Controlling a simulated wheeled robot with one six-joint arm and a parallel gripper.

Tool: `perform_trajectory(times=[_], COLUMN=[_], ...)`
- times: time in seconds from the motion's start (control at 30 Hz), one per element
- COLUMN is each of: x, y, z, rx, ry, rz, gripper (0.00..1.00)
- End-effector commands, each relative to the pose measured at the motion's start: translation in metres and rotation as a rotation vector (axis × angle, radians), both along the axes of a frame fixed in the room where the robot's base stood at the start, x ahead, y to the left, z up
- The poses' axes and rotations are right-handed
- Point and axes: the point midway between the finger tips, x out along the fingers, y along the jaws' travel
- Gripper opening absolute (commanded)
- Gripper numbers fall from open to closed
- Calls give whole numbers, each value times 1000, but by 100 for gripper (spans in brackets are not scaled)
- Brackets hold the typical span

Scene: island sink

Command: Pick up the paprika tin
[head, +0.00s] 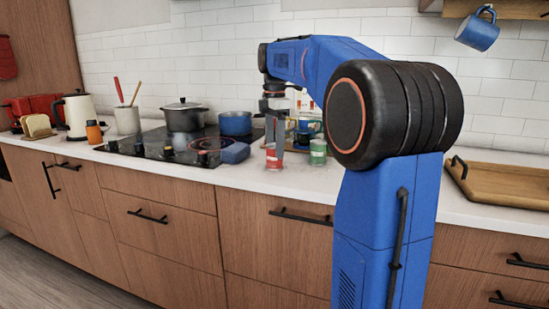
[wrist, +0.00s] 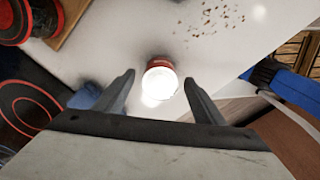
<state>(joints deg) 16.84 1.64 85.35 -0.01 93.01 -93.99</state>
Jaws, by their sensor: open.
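A small red tin (head: 274,158), which fits the paprika tin, stands on the white counter right of the cooktop; its label is too small to read. In the wrist view it shows from above as a bright, pale lid with a red side (wrist: 160,80). My gripper (head: 275,147) points down over it from above. In the wrist view my gripper (wrist: 159,78) is open, with one finger on each side of the tin in the picture and a visible gap to each. I cannot tell the exact height of the fingertips above the tin.
A green tin (head: 318,153) stands close to the right. A blue item (head: 236,153) lies at the left by the cooktop (head: 165,145). Blue cups (head: 307,125) stand behind. A wooden tray (head: 505,187) lies at the far right. Brown specks (wrist: 215,15) dot the counter.

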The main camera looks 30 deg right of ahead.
Motion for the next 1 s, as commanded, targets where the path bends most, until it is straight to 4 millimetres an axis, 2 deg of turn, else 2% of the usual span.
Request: perform_trajectory(times=[0.17, 0.4, 0.43, 0.47, 0.6, 0.63, 0.87, 1.0], x=[0, 0, 0, 0, 0, 0, 0, 1], y=[0, 0, 0, 0, 0, 0, 0, 0], z=[-16, -17, -17, -17, -17, -17, -17, -9], rx=[0, 0, 0, 0, 0, 0, 0, -1], ry=[1, 0, 0, 0, 0, 0, 0, -3], rz=[0, 0, 0, 0, 0, 0, 0, 0], gripper=[64, 64, 61, 54, 21, 18, 18, 18])
